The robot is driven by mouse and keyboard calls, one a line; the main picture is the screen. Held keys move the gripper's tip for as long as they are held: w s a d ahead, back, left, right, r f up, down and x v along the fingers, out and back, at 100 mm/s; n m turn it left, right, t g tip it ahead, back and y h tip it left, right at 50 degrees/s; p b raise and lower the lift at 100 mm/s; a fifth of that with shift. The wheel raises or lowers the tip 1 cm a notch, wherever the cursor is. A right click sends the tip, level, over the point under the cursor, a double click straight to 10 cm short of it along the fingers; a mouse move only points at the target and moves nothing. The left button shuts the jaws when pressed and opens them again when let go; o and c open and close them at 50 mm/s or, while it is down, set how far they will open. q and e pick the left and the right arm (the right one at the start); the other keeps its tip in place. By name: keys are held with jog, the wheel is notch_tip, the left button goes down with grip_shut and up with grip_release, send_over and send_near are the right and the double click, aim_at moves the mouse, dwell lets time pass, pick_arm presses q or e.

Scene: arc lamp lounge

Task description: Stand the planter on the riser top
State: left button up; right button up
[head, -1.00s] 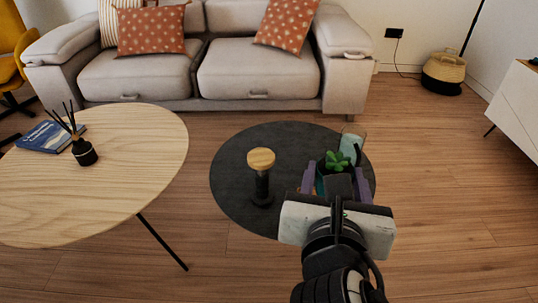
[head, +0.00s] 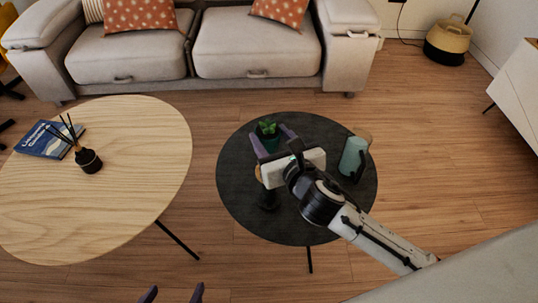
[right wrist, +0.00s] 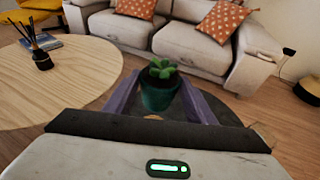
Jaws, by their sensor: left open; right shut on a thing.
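The planter (head: 268,132), a dark green pot with a small succulent, is held upright between the purple fingers of my right gripper (head: 272,140). It shows large in the right wrist view (right wrist: 160,92). The riser (head: 268,198), a black stand with a round wooden top, stands on the dark round table; my right gripper mostly hides its top. A sliver of wood shows below the pot in the right wrist view. I cannot tell whether the pot touches it. My left gripper (head: 172,294) is open and empty at the bottom edge, apart from everything.
A pale teal cylinder (head: 352,157) stands on the dark round table (head: 235,190), with a wood-topped thing (head: 364,138) behind it. A light wooden table (head: 110,190) at left carries a book (head: 48,140) and a reed diffuser (head: 88,160). A sofa (head: 255,50) stands behind.

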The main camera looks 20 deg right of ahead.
jog(key=shift+w+d, duration=0.2)
jog(key=shift+d, duration=0.05)
pick_arm(q)
notch_tip(320, 180, down, 3)
jog(key=b, duration=0.4)
jog(key=shift+s+a+r, duration=0.15)
jog(key=shift+r, duration=0.05)
pick_arm(e)
jog(key=shift+n+y, duration=0.3)
jog(key=shift+y, duration=0.1)
notch_tip(320, 180, down, 11)
jog(key=shift+w+r, duration=0.1)
jog(key=shift+r, duration=0.05)
jog(key=shift+f, duration=0.2)
jog(key=o, duration=1.2)
